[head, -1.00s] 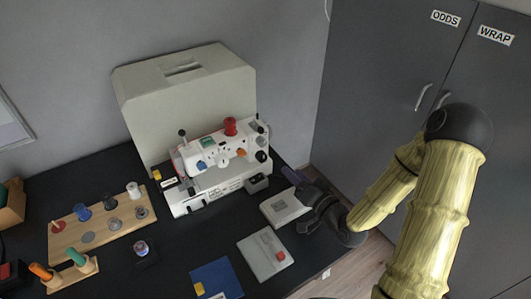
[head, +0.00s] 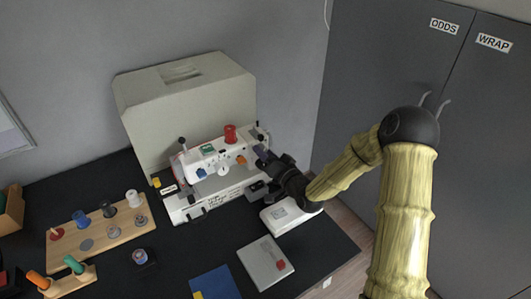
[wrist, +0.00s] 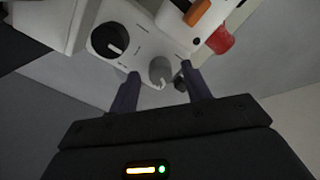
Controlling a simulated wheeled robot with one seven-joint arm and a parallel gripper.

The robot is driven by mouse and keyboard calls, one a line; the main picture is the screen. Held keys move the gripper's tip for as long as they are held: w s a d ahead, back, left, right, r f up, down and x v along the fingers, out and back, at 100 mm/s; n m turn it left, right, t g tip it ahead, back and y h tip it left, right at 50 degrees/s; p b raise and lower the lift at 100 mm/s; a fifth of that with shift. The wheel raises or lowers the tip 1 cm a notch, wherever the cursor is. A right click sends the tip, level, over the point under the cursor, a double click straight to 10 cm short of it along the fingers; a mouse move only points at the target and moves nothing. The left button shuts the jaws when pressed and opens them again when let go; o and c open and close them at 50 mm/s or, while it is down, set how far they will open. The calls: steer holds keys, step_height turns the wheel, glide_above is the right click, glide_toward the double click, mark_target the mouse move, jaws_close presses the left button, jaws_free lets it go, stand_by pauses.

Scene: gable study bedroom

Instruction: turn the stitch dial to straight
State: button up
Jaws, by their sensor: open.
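The white sewing machine (head: 212,182) stands on the black table. In the wrist view, a grey knob with a pale pointer mark (wrist: 160,71) and a black dial with a white line (wrist: 109,40) sit on its white face. Lettering by them is too small to read, so I cannot tell which is the stitch dial. My gripper (head: 264,154) is at the machine's right end. In the wrist view, my gripper (wrist: 162,75) is open, its fingers either side of the grey knob in the picture; contact cannot be told. The black dial is hidden in the head view.
A blue knob (head: 201,173), orange knob (head: 241,160) and red spool (head: 230,134) are on the machine. A beige cover (head: 190,95) stands behind. A white box (head: 284,216) and pale board (head: 265,262) lie in front. A wooden spool rack (head: 110,232) is left.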

steer(key=shift+w+a, duration=0.15)
steer(key=shift+w, duration=0.1)
steer(key=c, duration=1)
